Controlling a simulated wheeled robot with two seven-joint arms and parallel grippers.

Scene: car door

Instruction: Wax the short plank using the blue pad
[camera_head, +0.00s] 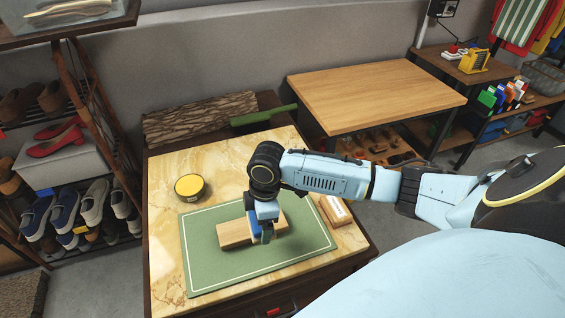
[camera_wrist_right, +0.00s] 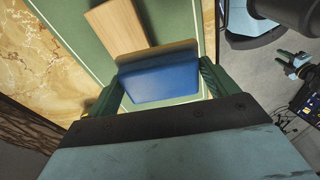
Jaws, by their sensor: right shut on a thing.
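The short plank (camera_head: 234,233), a pale wooden block, lies flat on the green mat (camera_head: 205,270). The blue pad (camera_head: 253,224) is over the plank towards its right part, and also shows in the right wrist view (camera_wrist_right: 160,82). My right gripper (camera_head: 262,230) is shut on the blue pad, with one finger on each side of it. In the right wrist view the plank (camera_wrist_right: 118,25) extends beyond the pad, with a tan strip along the pad's edge. Contact between pad and plank cannot be told for certain. A round yellow-topped tin (camera_head: 189,187) stands on the marble tabletop.
A wooden block with a white label (camera_head: 335,210) lies at the mat's right edge. A bark-like panel (camera_head: 200,117) and a green-handled object (camera_head: 264,115) are behind the marble top (camera_head: 165,245). A wooden table (camera_head: 375,92) stands behind; a shoe rack (camera_head: 75,180) is left.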

